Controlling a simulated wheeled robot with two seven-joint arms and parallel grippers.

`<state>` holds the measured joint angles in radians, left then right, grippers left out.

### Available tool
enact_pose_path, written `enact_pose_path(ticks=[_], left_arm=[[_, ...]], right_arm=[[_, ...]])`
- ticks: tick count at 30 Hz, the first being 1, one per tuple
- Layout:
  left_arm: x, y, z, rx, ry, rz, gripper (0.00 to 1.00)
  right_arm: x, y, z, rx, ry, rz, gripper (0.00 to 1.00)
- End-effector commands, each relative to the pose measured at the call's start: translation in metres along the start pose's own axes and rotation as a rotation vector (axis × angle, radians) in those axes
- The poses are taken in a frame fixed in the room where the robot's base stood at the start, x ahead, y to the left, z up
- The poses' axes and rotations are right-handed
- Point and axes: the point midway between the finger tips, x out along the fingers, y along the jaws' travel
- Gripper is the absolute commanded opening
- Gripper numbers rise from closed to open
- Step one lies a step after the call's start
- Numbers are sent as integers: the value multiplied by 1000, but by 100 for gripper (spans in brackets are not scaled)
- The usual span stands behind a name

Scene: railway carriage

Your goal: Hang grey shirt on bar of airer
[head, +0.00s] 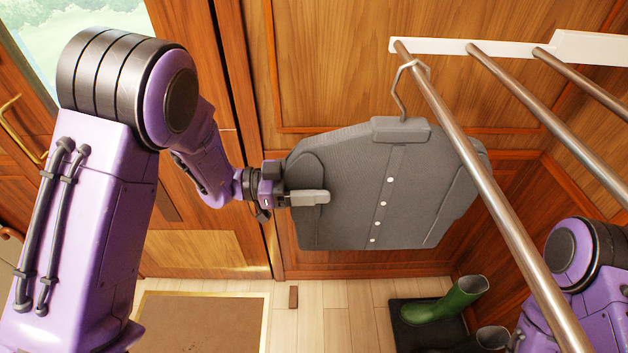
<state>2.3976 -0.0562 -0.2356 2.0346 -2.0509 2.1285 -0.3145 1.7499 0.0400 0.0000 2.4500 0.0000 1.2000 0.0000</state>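The grey shirt (345,205) is upright on a hanger with a bent metal hook (398,92). The hook's top reaches the nearest bar (470,165) of the airer near its wall end and appears to curl over it; whether the bar bears the weight I cannot tell. The shirt's right part passes behind this bar. My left gripper (310,198) is shut on the shirt's left side, with one grey finger in front of the cloth; the other finger is hidden. My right arm shows at the lower right, but its gripper is out of view.
Two more airer bars (545,115) run to the right, fixed to a white wall rail (470,47). A brown mat (200,325) lies at the lower left. Wood-panelled walls stand close behind the shirt.

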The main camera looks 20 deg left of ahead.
Motion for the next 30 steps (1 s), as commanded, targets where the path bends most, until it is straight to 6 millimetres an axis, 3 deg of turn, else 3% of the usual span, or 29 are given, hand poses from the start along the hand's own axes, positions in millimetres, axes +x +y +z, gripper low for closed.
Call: enact_pose_path(ticks=[7, 15, 20, 30], left_arm=[[-9, 0, 2, 0, 0, -2, 70], [-72, -1, 4, 3, 4, -5, 70], [-98, -1, 2, 2, 2, -3, 70], [-106, -2, 4, -2, -19, -12, 70]], right_arm=[[5, 0, 2, 0, 0, 0, 43], [27, -2, 11, 0, 0, 0, 43], [33, -3, 14, 0, 0, 0, 43], [33, -3, 14, 0, 0, 0, 43]])
